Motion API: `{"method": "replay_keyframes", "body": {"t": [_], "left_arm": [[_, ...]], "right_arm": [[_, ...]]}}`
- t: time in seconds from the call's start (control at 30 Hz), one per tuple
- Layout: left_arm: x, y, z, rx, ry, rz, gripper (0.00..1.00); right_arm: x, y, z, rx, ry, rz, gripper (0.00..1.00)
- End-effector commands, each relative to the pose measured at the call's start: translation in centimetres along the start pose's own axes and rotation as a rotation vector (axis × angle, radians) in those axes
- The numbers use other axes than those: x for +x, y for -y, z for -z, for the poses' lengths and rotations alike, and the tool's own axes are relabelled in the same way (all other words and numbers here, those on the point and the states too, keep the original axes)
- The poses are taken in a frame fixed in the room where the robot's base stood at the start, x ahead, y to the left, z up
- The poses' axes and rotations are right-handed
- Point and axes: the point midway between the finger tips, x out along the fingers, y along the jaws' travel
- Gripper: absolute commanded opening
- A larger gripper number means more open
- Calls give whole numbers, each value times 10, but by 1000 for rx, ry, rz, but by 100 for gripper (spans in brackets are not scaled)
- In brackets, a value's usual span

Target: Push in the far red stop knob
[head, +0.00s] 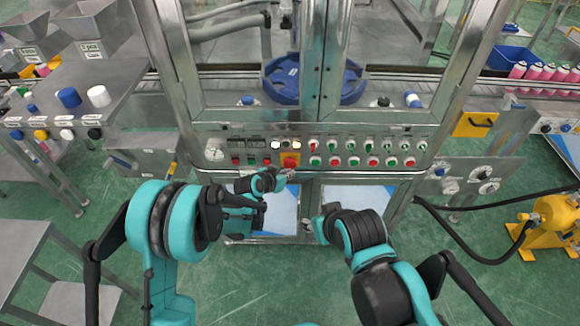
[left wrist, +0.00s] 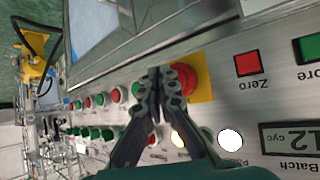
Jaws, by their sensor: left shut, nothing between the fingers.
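A red stop knob (head: 290,160) on a yellow square plate sits on the machine's front control panel. In the left wrist view the round red knob (left wrist: 186,79) shows large, with the gripper covering part of its left side. My left gripper (head: 288,174) is in front of the panel just below the knob. In the left wrist view its fingertips (left wrist: 158,74) are closed together with nothing between them, beside the knob; I cannot tell whether they touch it. My right gripper (head: 308,226) is low in front of the lower doors, mostly hidden by its arm.
Rows of green and red buttons (head: 353,161) lie right of the knob on the panel (head: 220,142). Small square red and green buttons sit to its left. A metal frame post (head: 333,60) rises above the panel. A grey side table (head: 60,95) stands left.

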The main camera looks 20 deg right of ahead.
Motion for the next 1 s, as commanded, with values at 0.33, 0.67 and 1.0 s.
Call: {"method": "replay_keyframes", "body": {"t": [0.33,0.67,1.0], "left_arm": [[-12,-9,-10,0,0,0,0],[-33,-24,-25,0,0,0,0],[-35,-25,-25,0,0,0,0]], "right_arm": [[4,0,-3,0,0,0,40],[9,0,-7,0,0,0,40],[9,0,-6,0,0,0,40]]}}
